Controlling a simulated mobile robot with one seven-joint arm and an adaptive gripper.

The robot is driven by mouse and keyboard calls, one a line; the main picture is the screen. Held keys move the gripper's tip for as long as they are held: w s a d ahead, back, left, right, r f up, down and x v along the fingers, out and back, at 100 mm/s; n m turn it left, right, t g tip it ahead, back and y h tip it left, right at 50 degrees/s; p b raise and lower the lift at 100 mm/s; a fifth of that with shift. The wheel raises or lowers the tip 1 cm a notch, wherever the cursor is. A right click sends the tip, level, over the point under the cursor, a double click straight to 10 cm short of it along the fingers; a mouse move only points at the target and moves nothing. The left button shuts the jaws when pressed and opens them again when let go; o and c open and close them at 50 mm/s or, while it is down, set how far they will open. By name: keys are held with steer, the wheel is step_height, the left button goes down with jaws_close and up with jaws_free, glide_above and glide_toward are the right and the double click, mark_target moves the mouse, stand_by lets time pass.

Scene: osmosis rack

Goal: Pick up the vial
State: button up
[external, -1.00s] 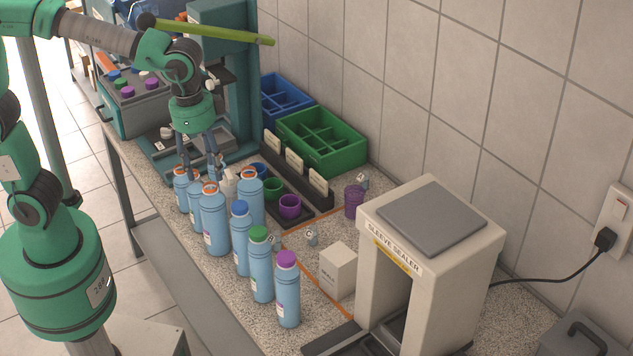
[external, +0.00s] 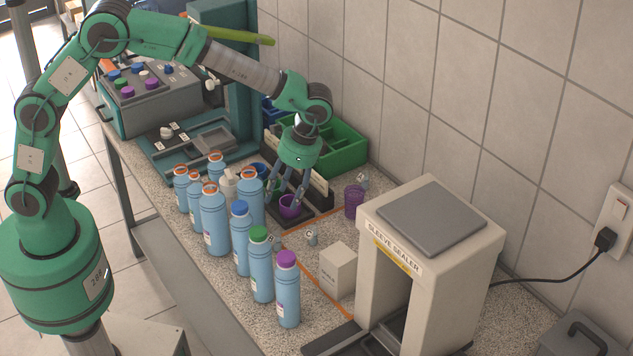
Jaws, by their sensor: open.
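Several small grey, vial-like pieces are in view, too small to make out well. One (external: 277,241) stands on the counter behind the blue bottles, another (external: 312,238) is just right of it, and a third (external: 363,181) shows at the purple mesh cup (external: 354,203). I cannot tell which is the task's vial. My gripper (external: 286,199) points down at the purple cup (external: 290,207) in the dark tray. Its fingers are apart, and the cup shows between or just behind them. Whether they touch the cup is unclear. The green cup in that tray is partly hidden.
Several blue bottles with orange, blue, green (external: 259,234) and purple caps line the counter's front. A white box (external: 338,270) and the sleeve sealer (external: 430,250) stand right. A green divided bin (external: 345,150) stands behind my gripper, near the tiled wall.

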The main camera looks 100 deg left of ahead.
steer(key=g, duration=0.1)
glide_toward(277, 235)
steer(key=v, duration=0.3)
steer(key=shift+a+p, duration=0.2)
steer(key=shift+p, duration=0.1)
steer(key=shift+f, duration=0.1)
steer(key=shift+b+x, duration=0.75)
steer(key=shift+x, duration=3.5)
steer(key=shift+d, duration=0.15)
steer(key=shift+b+x, duration=0.75)
steer(key=shift+x, duration=1.9)
steer(key=shift+c, duration=0.2)
steer(key=c, duration=1.1)
